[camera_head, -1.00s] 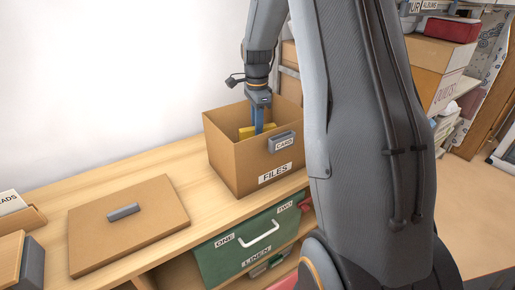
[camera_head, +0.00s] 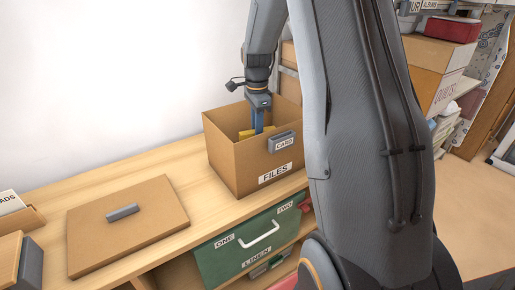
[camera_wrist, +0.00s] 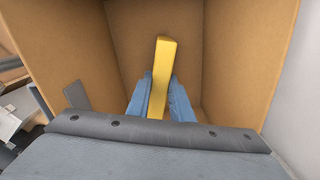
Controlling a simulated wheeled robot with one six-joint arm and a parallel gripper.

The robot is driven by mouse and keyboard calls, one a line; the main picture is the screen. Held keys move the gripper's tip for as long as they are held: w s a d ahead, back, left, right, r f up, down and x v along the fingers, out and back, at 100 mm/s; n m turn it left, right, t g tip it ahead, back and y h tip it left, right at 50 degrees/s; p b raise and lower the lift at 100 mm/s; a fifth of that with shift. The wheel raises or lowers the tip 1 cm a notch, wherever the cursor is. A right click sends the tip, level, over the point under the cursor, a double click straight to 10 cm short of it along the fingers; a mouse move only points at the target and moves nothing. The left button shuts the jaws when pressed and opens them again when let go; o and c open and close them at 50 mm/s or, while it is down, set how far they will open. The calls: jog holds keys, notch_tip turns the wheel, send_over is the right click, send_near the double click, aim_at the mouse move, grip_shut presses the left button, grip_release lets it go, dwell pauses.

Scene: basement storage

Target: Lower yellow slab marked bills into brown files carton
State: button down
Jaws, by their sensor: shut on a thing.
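The brown files carton (camera_head: 230,159) stands open on the wooden bench, with a FILES label on its front. My gripper (camera_head: 258,128) reaches down inside the carton, its blue fingers partly hidden by the front wall. The yellow slab (camera_head: 244,132) shows just inside the carton beside the fingers. In the wrist view my gripper (camera_wrist: 161,100) is shut on the yellow slab (camera_wrist: 162,70), between the two blue fingers. The carton's inner walls (camera_wrist: 230,50) surround it. No bills marking is readable, and I cannot tell whether the slab touches the bottom.
A grey tab marked CARD (camera_head: 282,142) sits on the carton's front rim. A flat brown lid (camera_head: 125,232) with a grey handle lies on the bench at left. The bench between lid and carton is clear.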

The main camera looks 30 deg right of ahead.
jog(key=c, duration=1.5)
grip_release()
